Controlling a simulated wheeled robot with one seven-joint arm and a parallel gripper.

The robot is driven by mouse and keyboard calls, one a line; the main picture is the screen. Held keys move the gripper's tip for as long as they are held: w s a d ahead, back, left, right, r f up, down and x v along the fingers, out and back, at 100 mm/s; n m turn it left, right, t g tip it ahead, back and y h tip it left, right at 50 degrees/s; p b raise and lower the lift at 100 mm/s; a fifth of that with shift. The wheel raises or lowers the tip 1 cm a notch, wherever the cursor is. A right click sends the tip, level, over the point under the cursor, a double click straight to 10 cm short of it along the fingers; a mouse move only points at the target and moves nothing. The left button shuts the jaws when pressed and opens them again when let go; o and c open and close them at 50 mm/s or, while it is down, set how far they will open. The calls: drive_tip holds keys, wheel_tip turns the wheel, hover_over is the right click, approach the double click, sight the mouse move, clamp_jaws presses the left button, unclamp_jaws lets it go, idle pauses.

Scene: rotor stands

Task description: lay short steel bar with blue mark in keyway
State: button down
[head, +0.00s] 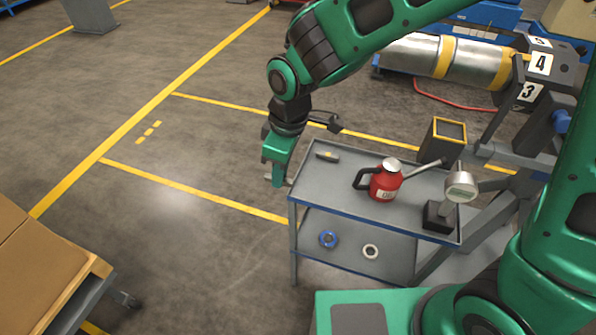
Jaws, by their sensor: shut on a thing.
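My gripper (277,180) points down beside the left edge of the grey cart. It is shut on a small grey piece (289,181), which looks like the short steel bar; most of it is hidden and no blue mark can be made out. Another short bar (327,156), dark with a yellowish mark, lies on the cart top to the right of my gripper. A large silver rotor (420,58) with yellow bands lies at the back right, beside a dark block with number plates. I cannot make out a keyway.
A cardboard-topped trolley (40,265) stands lower left. The floor between is clear.

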drive_tip(key=shift+s+a+r, duration=0.2)
drive_tip(key=shift+a+r, duration=0.1)
drive_tip(key=shift+a, duration=0.05)
drive_tip(key=shift+a+r, duration=0.2)
drive_tip(key=shift+r, duration=0.35)
drive_tip(key=shift+s+r, duration=0.1)
drive_tip(key=shift+r, duration=2.4)
drive_tip(key=shift+d, duration=0.1)
